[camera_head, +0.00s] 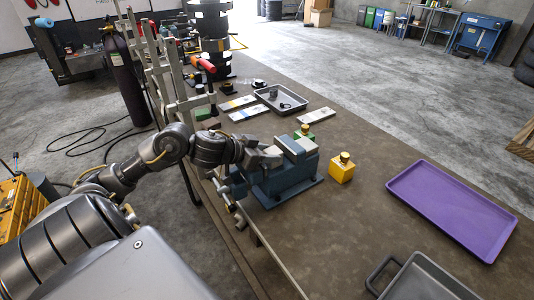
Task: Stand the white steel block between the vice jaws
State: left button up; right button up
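The blue vice (287,184) stands at the table's near edge, with pale grey jaw tops (297,144) facing up. My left gripper (268,157) reaches in from the left, and its fingers are at the left side of the jaws. The fingers are small and overlap the vice, so I cannot tell whether they are open or shut. I cannot clearly pick out the white steel block; a pale shape at the fingertips blends with the jaws. My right gripper is not in view.
A purple tray (455,207) and a grey handled tray (420,280) lie to the right. A small grey tray (281,99) and flat plates (317,116) lie farther back.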

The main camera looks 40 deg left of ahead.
pick_arm(q)
jog(key=o, duration=0.4)
jog(key=shift+c, duration=0.2)
jog(key=shift+r, duration=0.1)
jog(key=shift+s+a+r, duration=0.15)
jog(key=shift+s, duration=0.35)
jog(key=b+v, duration=0.1)
jog(key=v, duration=0.5)
jog(key=shift+s+r, duration=0.15)
jog(key=shift+s, duration=0.15)
jog(key=v, duration=0.1)
jog(key=p+v, duration=0.1)
jog(key=v, duration=0.1)
jog(key=shift+w+r, duration=0.15)
jog(key=shift+r, duration=0.1)
jog(key=shift+p+v, duration=0.35)
jog(key=shift+v, duration=0.4)
jog(key=shift+f, duration=0.2)
